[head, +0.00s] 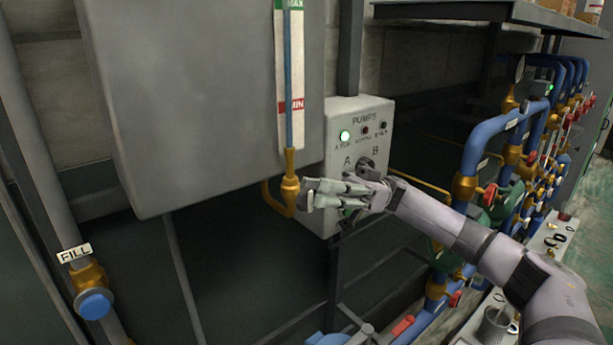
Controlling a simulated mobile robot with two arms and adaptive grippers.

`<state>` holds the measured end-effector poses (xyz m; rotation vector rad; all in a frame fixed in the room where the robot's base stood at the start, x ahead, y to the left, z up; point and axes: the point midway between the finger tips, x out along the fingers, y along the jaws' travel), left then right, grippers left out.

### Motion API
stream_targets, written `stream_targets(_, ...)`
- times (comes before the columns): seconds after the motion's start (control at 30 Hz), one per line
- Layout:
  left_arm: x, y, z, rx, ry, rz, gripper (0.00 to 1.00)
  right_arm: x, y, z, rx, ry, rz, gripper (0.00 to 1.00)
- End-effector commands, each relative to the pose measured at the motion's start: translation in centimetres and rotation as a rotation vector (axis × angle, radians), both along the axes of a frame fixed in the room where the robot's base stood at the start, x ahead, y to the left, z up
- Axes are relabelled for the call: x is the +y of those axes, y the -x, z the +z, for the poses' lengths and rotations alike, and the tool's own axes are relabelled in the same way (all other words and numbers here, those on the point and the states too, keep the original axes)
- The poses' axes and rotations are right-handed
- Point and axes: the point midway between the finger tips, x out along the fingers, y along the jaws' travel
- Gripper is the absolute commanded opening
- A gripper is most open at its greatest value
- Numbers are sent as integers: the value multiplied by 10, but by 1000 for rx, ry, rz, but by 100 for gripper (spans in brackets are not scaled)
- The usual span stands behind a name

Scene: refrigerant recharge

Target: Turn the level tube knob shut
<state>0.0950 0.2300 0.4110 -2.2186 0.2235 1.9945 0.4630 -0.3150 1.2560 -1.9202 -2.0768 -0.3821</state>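The level tube (289,80) is a thin blue upright tube in front of a white scale marked MAX at the top and MIN in red lower down. Its brass valve (290,185) sits at the tube's foot, below the tank's lower edge, with a brass pipe bending down and left. My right gripper (306,195) reaches in from the right, its fingertips at the right side of this valve. The knob is not clearly visible; the fingers cover that spot. I cannot tell whether they touch or grip it. My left gripper is not in view.
The large grey tank (200,100) fills the upper left. A PUMPS control box (340,130) with lamps and a selector is close behind my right gripper. A FILL valve with blue knob (95,303) is at lower left. Blue pipes (485,140) with red handles line the right.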

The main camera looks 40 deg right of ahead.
Motion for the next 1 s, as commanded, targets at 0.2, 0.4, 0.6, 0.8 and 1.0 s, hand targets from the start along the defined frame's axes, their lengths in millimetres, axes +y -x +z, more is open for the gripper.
stream_targets(0.2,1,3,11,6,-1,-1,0,27,2,12,1,0,1,22)
stream_targets(0.4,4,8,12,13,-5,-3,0,34,3,13,0,0,0,22)
stream_targets(0.6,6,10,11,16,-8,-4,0,33,3,13,0,0,0,22)
stream_targets(0.8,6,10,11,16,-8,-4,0,33,2,13,0,0,-1,8)
stream_targets(1.0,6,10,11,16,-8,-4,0,33,2,13,0,0,-1,0)
